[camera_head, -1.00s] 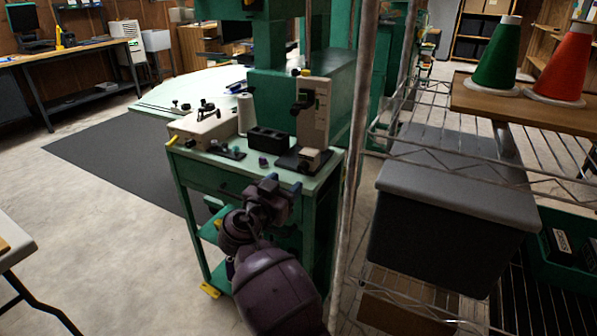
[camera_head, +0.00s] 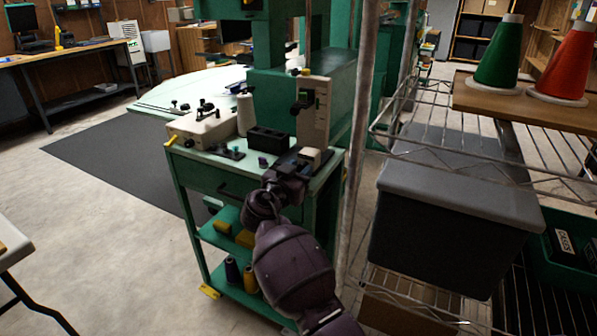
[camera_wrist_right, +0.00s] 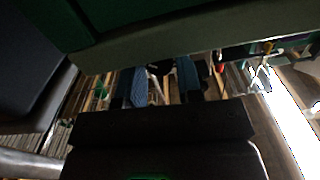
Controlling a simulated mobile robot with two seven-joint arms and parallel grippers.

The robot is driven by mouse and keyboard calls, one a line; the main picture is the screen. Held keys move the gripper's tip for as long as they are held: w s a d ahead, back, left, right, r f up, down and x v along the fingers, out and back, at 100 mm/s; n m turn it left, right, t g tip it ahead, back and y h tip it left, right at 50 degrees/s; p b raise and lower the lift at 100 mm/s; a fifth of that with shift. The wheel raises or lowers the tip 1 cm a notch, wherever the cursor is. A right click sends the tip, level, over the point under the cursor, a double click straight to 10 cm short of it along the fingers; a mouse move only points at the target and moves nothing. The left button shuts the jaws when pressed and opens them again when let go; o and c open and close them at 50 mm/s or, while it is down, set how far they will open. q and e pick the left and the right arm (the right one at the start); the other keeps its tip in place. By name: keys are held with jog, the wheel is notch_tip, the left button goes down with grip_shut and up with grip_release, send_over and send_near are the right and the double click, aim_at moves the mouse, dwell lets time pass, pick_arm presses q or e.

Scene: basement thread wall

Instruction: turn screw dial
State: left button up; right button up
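The green cart (camera_head: 225,184) holds a tall beige gauge-like device (camera_head: 314,112) with a dark knob on its side and a dark base. I cannot tell which part is the screw dial. My right gripper (camera_head: 290,172) is at the cart's front edge, close to the device's base, partly covering it. In the right wrist view its two blue-padded fingers (camera_wrist_right: 160,85) are apart with nothing clear between them. My left gripper is not in view.
A beige machine (camera_head: 203,128), a white thread cone (camera_head: 245,113) and a black block (camera_head: 268,139) share the cart top. A wire shelf (camera_head: 455,150) with a grey-lidded bin (camera_head: 455,190) stands close on the right. Floor is open at left.

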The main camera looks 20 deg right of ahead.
jog(key=c, duration=0.5)
jog(key=n, duration=0.2)
jog(key=shift+n, duration=1.1)
jog(key=shift+f, duration=0.1)
jog(key=o, duration=0.9)
jog(key=shift+o, duration=0.2)
jog(key=p+v, duration=0.1)
jog(key=v, duration=0.9)
jog(key=shift+s+a, duration=0.25)
jog(key=shift+a, duration=0.1)
